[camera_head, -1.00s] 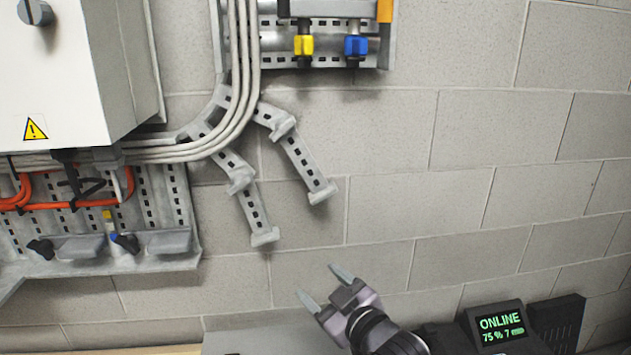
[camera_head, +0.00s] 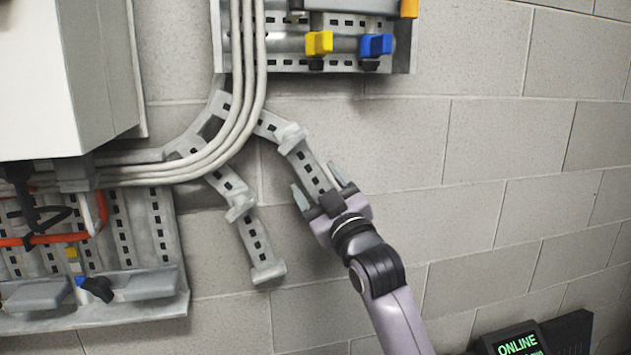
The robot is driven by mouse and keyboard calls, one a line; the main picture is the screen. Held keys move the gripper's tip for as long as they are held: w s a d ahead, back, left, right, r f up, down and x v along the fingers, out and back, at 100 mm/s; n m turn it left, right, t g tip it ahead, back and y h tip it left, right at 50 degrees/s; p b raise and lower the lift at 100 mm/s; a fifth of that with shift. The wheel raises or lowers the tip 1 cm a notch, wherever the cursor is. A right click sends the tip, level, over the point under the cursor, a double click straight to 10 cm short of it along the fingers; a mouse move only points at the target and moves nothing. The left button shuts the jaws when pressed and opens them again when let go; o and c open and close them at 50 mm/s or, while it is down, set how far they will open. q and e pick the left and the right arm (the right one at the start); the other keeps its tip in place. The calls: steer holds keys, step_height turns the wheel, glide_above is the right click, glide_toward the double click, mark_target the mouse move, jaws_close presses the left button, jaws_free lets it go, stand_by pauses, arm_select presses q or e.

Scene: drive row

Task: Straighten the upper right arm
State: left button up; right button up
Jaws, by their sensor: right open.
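The upper right arm (camera_head: 307,168) is a grey slotted metal strip with a raised joint (camera_head: 291,138) at its bend. It slants down and right from that joint, against the block wall. My right gripper (camera_head: 319,182) is open, with its two grey fingers on either side of the strip's lower part. The strip's lower end is hidden behind the gripper. I cannot tell whether the fingers touch it. A similar lower arm (camera_head: 255,238) hangs to the left, bent at its own joint (camera_head: 239,206). My left gripper is not in view.
Grey cables (camera_head: 250,85) curve down and left past the brackets. A white cabinet (camera_head: 60,85) stands out at the left. A rail with a yellow valve handle (camera_head: 319,42) and a blue valve handle (camera_head: 376,45) is above. The wall to the right is bare.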

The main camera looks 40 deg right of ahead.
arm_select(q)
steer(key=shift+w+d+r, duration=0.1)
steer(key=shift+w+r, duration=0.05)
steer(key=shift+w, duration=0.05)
arm_select(e)
steer(key=shift+w+d+r, duration=0.15)
steer(key=shift+w+r, duration=0.05)
steer(key=shift+w, duration=0.35)
